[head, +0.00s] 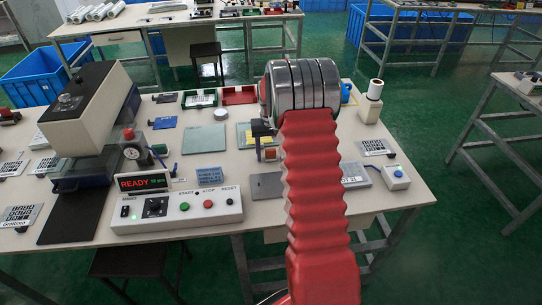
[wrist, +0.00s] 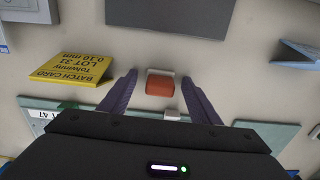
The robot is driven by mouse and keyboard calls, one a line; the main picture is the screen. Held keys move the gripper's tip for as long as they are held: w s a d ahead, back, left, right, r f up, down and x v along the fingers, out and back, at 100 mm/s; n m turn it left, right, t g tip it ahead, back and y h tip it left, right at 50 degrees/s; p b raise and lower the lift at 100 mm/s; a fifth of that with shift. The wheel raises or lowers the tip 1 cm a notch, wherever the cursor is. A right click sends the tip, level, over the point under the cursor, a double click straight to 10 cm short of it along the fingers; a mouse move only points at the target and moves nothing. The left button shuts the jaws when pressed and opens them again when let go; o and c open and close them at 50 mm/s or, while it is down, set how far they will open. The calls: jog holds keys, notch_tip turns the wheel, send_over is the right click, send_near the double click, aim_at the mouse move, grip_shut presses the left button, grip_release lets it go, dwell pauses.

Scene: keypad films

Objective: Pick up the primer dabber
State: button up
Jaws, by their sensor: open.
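A small orange-red block with a white end, likely the primer dabber (wrist: 160,85), lies on the pale table top between my two fingers in the wrist view. My gripper (wrist: 159,79) is open, with one dark finger on each side of the block and a gap on both sides. In the head view, the orange-red block (head: 269,154) shows just below my dark gripper (head: 263,138). My red arm hides the table behind and to the right of it. I cannot tell how high the fingertips are above the table.
A yellow batch card (wrist: 65,65) stands left of the fingers, and a teal plate (wrist: 270,132) lies partly under my gripper. A grey plate (wrist: 170,15) lies beyond the block. In the head view, a control box (head: 178,208) stands at the front left.

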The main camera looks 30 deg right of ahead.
jog(key=shift+c, duration=0.3)
jog(key=c, duration=1.1)
